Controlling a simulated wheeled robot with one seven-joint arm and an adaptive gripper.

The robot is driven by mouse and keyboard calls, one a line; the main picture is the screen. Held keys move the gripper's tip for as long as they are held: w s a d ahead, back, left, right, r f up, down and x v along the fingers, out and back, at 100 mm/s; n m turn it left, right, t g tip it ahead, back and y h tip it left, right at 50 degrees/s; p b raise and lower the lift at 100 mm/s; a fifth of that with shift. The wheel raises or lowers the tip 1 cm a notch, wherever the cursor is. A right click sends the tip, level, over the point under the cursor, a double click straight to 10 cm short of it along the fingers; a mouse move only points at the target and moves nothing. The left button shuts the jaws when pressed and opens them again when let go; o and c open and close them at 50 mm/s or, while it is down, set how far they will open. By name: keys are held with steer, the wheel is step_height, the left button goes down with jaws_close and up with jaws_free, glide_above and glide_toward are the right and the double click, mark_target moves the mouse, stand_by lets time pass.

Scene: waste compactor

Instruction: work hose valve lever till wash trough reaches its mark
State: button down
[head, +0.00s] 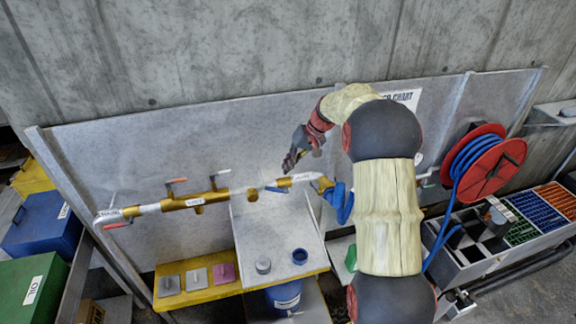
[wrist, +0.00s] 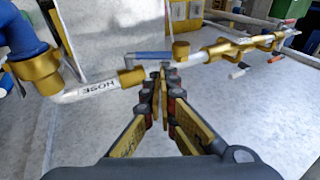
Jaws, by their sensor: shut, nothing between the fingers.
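The hose valve (wrist: 131,76) is a brass body on a white pipe labelled HOSE (wrist: 95,90); in the head view the valve (head: 284,182) sits mid-wall. Its blue lever (wrist: 153,57) points away from the valve, roughly along the pipe run; it also shows in the head view (head: 274,189). My gripper (wrist: 162,70) is shut and empty, its fingertips close to the lever; I cannot tell whether they touch it. In the head view my gripper (head: 289,165) is just above the valve. I cannot clearly identify the wash trough or its mark.
A red reel (head: 505,165) with blue hose is on the right. Below are a pale bench (head: 275,235), a blue container (head: 284,298) and a yellow shelf with blocks (head: 180,302).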

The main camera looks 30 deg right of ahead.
mark_target(271, 189)
steer(key=p+x, duration=0.2)
steer(key=x, duration=0.8)
steer(key=shift+d+f, duration=0.1)
steer(key=shift+f, duration=0.25)
steer(key=shift+a+f+h, duration=0.15)
steer(key=shift+a+h, duration=0.15)
steer(key=shift+h, duration=0.2)
steer(key=shift+w+a+f+h+b, duration=0.25)
steer(key=shift+a+f+b, duration=0.25)
steer(key=shift+f+b, duration=0.25)
steer(key=shift+a+f+b, duration=0.25)
steer(key=shift+f+b, duration=0.05)
steer(key=shift+b, duration=0.6)
steer(key=shift+r, duration=0.1)
